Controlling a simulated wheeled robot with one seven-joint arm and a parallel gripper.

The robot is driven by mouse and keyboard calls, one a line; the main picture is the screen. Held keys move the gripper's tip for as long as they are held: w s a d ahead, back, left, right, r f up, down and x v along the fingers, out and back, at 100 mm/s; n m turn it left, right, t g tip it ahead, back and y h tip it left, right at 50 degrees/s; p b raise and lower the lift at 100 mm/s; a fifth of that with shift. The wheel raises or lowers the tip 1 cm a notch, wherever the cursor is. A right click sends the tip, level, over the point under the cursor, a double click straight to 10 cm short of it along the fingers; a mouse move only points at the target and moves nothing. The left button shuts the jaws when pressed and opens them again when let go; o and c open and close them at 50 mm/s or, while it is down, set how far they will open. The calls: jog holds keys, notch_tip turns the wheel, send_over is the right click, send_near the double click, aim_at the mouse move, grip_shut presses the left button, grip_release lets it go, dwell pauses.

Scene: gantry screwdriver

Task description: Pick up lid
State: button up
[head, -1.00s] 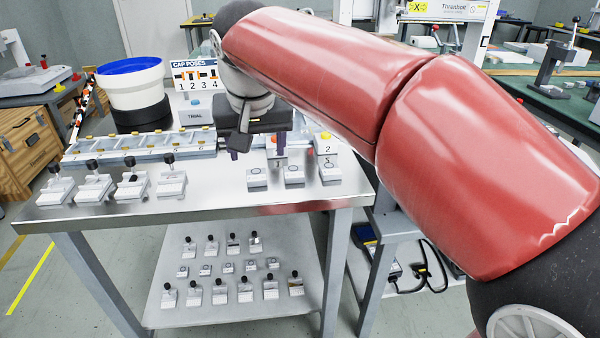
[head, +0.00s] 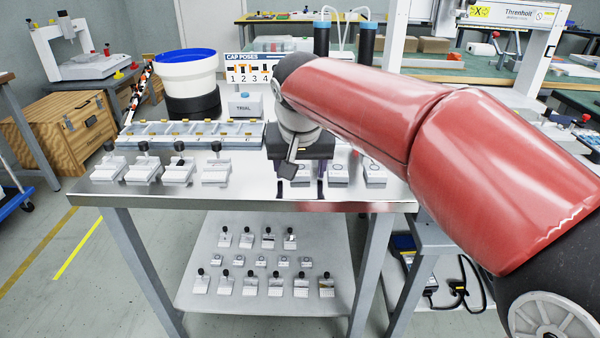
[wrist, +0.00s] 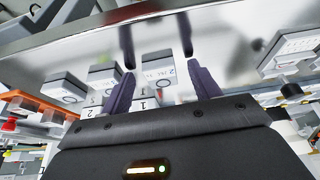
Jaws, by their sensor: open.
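Three small light grey blocks with round marks stand in a row near the table's front right; I cannot tell for certain which piece is the lid. The leftmost block in the head view (head: 300,172) is partly hidden by my gripper (head: 296,192). In the wrist view, this block (wrist: 156,70) shows between the two dark purple fingers of my gripper (wrist: 157,58). The fingers are apart and nothing is held. I cannot tell whether they touch the block. The other two blocks (head: 338,172) (head: 375,175) sit to the right in the head view.
Several knobbed fixtures (head: 178,172) stand at the table's left front. A segmented tray (head: 185,140) and a white bin with a blue inside (head: 187,75) are behind. The lower shelf (head: 215,300) holds more small pieces. Bare metal table lies before the fixtures.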

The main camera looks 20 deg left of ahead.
jog(key=c, duration=1.1)
jog(key=shift+o, duration=0.2)
jog(key=shift+r, duration=0.1)
